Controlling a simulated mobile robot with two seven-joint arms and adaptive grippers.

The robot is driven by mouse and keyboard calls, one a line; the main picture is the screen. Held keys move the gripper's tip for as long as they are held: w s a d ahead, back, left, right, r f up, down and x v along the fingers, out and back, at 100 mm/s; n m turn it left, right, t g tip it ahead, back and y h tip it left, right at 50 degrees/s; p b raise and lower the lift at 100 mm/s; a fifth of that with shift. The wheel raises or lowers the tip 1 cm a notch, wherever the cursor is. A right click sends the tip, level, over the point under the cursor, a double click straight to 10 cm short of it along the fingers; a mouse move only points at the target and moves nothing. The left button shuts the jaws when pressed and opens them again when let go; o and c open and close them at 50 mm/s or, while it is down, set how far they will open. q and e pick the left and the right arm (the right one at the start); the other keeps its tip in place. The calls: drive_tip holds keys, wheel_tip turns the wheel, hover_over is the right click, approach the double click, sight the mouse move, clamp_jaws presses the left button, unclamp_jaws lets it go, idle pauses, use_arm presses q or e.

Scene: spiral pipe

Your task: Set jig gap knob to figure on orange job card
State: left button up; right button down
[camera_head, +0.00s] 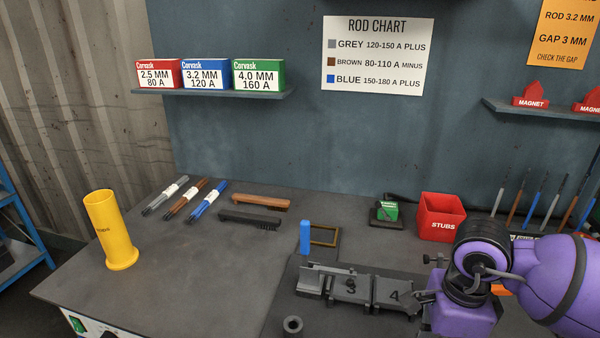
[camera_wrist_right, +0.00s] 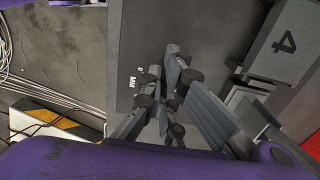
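The orange job card (camera_head: 563,36) hangs at the top right of the head view and reads ROD 3.2 MM, GAP 3 MM, CHECK THE GAP. The dark jig (camera_head: 350,288) lies on the bench at lower centre, with blocks marked 3 and 4. In the right wrist view a dark plate (camera_wrist_right: 142,40) carries the marking 0 MM, and the block marked 4 (camera_wrist_right: 285,45) is at the upper right. My right gripper (camera_wrist_right: 170,88) is over this plate beside the marking. Whether its fingers hold anything is unclear. I cannot clearly make out the gap knob. My left gripper is out of view.
A yellow tube (camera_head: 108,230) stands at left, near rod bundles (camera_head: 175,198) and brushes (camera_head: 255,209). A red STUBS bin (camera_head: 441,216) stands behind my right arm. A blue upright piece (camera_head: 305,238) is beside the jig. The front left bench is clear.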

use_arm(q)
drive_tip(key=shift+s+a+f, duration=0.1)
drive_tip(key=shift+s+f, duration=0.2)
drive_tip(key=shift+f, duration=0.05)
use_arm(e)
drive_tip(key=shift+w+d+r, duration=0.1)
drive_tip(key=shift+w+d, duration=0.15)
drive_tip(key=shift+w, duration=0.05)
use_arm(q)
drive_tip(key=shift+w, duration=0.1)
use_arm(e)
drive_tip(key=shift+w+d+r, duration=0.1)
drive_tip(key=shift+w+r, duration=0.05)
use_arm(q)
drive_tip(key=shift+b, duration=0.3)
use_arm(e)
drive_tip(key=shift+w, duration=0.1)
drive_tip(key=shift+w+a, duration=0.1)
drive_tip(key=shift+a, duration=0.15)
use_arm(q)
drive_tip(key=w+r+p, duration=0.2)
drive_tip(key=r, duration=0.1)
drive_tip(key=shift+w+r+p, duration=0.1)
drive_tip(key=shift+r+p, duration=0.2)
use_arm(e)
wheel_tip(320, 180, up, 6)
drive_tip(key=shift+a, duration=0.15)
